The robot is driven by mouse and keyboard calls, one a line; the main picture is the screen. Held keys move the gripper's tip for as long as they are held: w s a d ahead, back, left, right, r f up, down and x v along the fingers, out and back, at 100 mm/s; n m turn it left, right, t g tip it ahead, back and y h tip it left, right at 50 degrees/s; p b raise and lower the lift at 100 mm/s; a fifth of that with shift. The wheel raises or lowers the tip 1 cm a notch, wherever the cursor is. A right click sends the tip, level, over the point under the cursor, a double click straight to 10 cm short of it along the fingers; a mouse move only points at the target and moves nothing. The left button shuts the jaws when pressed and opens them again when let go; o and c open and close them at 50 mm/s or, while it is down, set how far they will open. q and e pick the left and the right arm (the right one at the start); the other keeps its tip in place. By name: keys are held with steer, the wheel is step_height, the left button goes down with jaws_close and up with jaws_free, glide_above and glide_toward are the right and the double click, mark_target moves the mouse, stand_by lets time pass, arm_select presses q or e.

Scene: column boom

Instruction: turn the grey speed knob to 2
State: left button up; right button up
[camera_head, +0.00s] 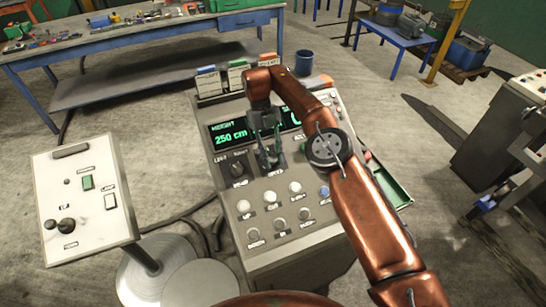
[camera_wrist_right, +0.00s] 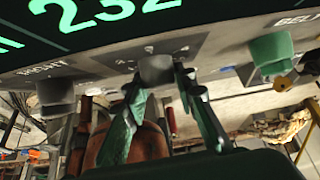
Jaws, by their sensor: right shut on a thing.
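The grey knob (camera_wrist_right: 156,68) sits on the console panel in the right wrist view, under a lit display. My right gripper (camera_wrist_right: 160,78) is shut on it, with a finger against each side. In the head view my right gripper (camera_head: 269,158) reaches down to the control console (camera_head: 262,225), just below the display, and hides the knob there. The knob's pointer and scale numbers are too small or covered to read. My left gripper is not in view.
A black knob (camera_head: 238,169) is left of the gripper, with several round buttons (camera_head: 270,197) below. A white side panel (camera_head: 85,200) stands at the left. A blue cup (camera_head: 304,63) is behind the console. A green knob (camera_wrist_right: 270,50) shows right in the wrist view.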

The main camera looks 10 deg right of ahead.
steer(key=shift+s+f, duration=0.1)
steer(key=shift+f, duration=0.15)
steer(key=o, duration=1.1)
steer(key=shift+r, duration=0.1)
steer(key=shift+o, duration=0.3)
steer(key=shift+r, duration=0.1)
